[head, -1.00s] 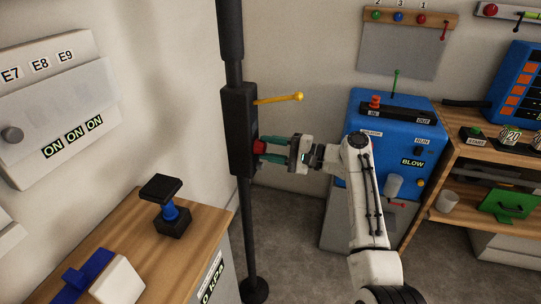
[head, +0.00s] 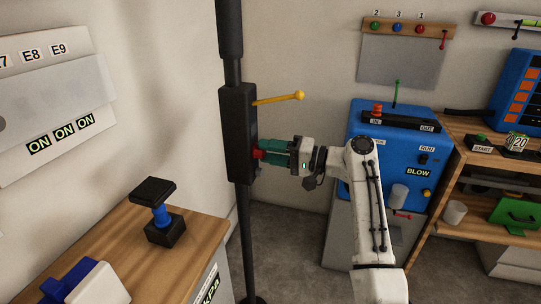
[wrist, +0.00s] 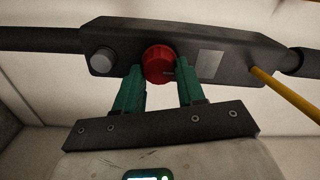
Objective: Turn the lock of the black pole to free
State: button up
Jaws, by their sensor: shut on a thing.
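The black pole (head: 235,70) stands upright against the wall corner and carries a black box (head: 238,120). The lock is a red round knob (head: 257,154) on the box's face; it also shows in the wrist view (wrist: 158,60). My gripper (head: 264,155) reaches in from the right, its green fingers shut on the red knob. In the wrist view its fingers (wrist: 161,74) stand at either side of the knob's near part. A grey round button (wrist: 102,61) and a pale plate (wrist: 210,64) flank the knob. Any lock marking is unreadable.
A yellow lever (head: 280,98) sticks out to the right from the box, above my gripper. A wooden counter (head: 110,225) with a black and blue stand (head: 160,215) is at lower left. A blue machine (head: 390,140) stands behind my arm.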

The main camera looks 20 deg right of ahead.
jog(key=shift+s+f, duration=0.1)
jog(key=shift+f, duration=0.1)
jog(key=o, duration=1.1)
jog(key=shift+r, duration=0.15)
jog(key=shift+c, duration=0.2)
jog(key=p+v, duration=0.1)
jog(key=v, duration=0.9)
jog(key=shift+s+d, duration=0.2)
jog(key=shift+d, duration=0.15)
